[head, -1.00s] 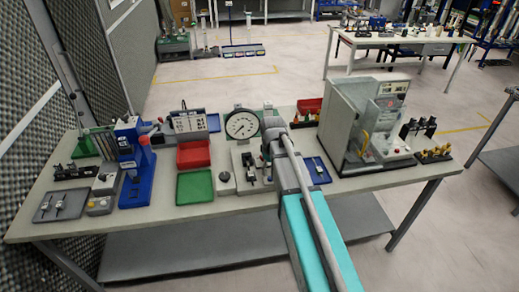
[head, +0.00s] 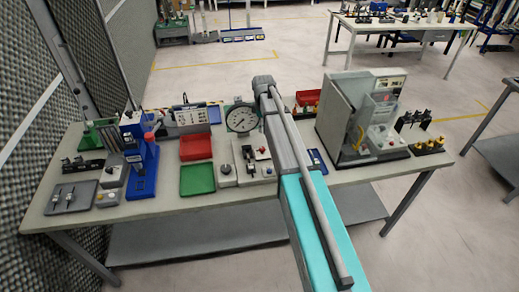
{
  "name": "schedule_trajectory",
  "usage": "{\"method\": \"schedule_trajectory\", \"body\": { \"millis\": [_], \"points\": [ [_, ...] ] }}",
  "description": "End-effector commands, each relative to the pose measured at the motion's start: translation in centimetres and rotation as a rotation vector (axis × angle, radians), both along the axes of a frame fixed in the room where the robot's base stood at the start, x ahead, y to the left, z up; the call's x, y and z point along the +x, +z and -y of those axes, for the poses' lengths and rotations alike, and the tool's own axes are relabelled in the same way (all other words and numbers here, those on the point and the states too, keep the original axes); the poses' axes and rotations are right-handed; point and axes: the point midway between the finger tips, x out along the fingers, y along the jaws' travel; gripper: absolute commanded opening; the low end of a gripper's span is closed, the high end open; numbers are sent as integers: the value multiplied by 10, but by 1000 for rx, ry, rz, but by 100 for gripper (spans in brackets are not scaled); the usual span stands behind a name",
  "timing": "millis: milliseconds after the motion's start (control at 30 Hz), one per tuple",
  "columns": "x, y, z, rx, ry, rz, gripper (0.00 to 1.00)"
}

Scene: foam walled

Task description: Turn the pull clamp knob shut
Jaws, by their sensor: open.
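A small grey fixture with a dark upright clamp part (head: 250,160) and a red knob (head: 263,149) sits near the middle of the workbench. Which part is the pull clamp knob is too small to tell for certain. A grey box with a round dark knob (head: 225,169) stands just left of it. My arm, teal and grey, reaches over the bench from the front, and its visible far end is above the back edge, right of the round gauge. My gripper does not show, so its place relative to the clamp cannot be seen.
On the workbench (head: 180,207), a round gauge (head: 242,119) stands behind the fixture. Red (head: 195,147) and green trays (head: 197,180) and a blue press (head: 142,165) are left. A large grey machine (head: 345,115) is right. The front strip is mostly clear.

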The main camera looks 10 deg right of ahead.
Motion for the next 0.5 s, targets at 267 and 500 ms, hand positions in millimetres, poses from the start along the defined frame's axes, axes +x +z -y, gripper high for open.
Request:
{"method": "schedule_trajectory", "body": {
  "millis": [267, 500],
  "points": [
    [0, -8, 0, 0, 0, 0, 76],
    [0, -24, -1, 0, 0, 0, 76]
  ]
}}
